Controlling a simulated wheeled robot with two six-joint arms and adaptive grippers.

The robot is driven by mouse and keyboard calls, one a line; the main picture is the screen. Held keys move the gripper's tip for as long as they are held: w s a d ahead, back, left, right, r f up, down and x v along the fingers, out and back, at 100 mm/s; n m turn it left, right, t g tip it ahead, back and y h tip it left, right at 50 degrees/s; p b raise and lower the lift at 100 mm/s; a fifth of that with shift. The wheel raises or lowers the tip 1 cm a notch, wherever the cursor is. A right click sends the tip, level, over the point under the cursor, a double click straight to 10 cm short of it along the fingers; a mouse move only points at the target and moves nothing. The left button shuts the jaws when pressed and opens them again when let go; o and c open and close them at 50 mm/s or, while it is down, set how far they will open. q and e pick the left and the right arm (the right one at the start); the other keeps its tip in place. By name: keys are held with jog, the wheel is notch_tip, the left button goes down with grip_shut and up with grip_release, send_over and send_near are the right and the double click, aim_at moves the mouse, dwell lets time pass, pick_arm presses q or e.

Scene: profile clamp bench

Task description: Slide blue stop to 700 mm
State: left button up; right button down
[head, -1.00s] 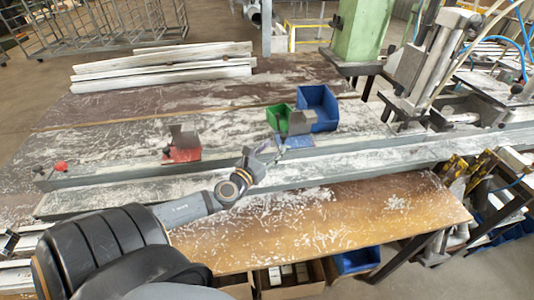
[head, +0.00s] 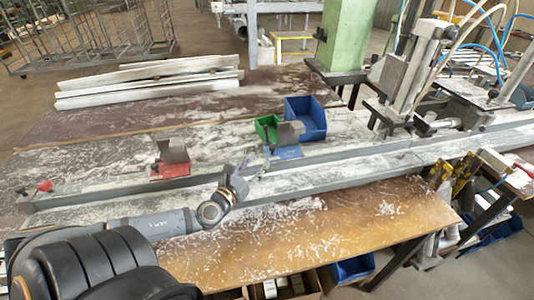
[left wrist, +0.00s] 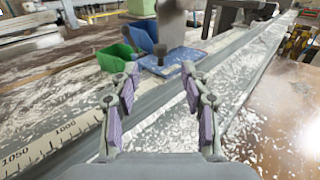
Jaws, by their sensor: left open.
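The blue stop (head: 285,152) has a blue base and an upright grey plate. It sits on the long grey rail (head: 335,157), in front of the blue and green bins. In the left wrist view the blue stop (left wrist: 178,62) is ahead of the fingertips, its plate partly cut by the top edge. My left gripper (head: 246,169) is open and empty, left of the blue stop and apart from it. Its spread purple-padded fingers (left wrist: 160,72) show in the left wrist view. Scale marks (left wrist: 45,146) near 1050 and 1000 are readable; the 700 mark is not. My right gripper is out of view.
A red stop (head: 170,167) stands further left on the rail. A blue bin (head: 308,118) and a green bin (head: 267,128) stand behind the blue stop. White profiles (head: 150,85) lie at the back left. A machine (head: 415,75) stands at the right.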

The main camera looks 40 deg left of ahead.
aim_at(271, 148)
pick_arm(q)
jog(key=w, duration=0.3)
jog(key=shift+w+a, duration=0.15)
jog(key=shift+w, duration=0.15)
jog(key=w, duration=0.2)
jog(key=w+p, duration=0.1)
jog(key=w, duration=0.1)
jog(key=shift+w+a+r, duration=0.15)
jog(key=shift+w+a, duration=0.05)
jog(key=shift+w, duration=0.5)
jog(key=shift+f, duration=0.2)
grip_shut()
jog(key=shift+p, duration=0.35)
